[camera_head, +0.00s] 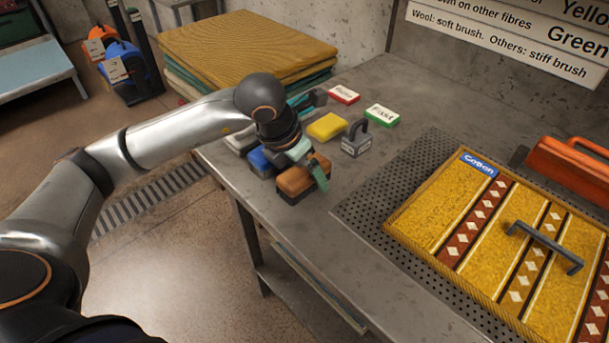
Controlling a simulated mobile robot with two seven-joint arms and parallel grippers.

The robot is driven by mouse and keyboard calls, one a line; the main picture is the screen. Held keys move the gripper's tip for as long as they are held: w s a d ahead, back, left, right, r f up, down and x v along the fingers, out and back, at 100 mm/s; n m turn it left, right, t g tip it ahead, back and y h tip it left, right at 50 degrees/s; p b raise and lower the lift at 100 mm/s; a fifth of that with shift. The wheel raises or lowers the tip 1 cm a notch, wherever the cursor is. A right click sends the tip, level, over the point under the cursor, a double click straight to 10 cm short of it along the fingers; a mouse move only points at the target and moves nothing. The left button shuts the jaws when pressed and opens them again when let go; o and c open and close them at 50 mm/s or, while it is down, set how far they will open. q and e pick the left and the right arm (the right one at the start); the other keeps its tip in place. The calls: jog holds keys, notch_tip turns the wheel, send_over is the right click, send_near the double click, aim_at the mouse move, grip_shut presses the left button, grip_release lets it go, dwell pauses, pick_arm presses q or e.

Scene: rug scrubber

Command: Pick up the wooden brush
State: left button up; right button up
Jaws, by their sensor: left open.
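The wooden brush (292,181), an orange-brown block with a dark underside, lies near the left edge of the grey metal table (355,235). My left gripper (309,165) is directly over it, pointing down, with teal fingers. The jaws are open, and one finger comes down at the brush's right side. The gripper hides part of the brush's top and far side. I cannot tell whether the fingers touch it. My right gripper is not in view.
Close behind the brush are a blue block (261,162), a yellow block (327,126) and a grey handled block (356,140). Red (343,95) and green (382,115) labelled blocks stand farther back. A patterned rug (435,212) lies right; the table's front middle is clear.

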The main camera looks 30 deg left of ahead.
pick_arm(q)
jog(key=shift+f+b, duration=0.2)
jog(key=shift+b, duration=0.2)
dwell(0.4)
jog(key=shift+c, duration=0.2)
grip_shut()
dwell(0.7)
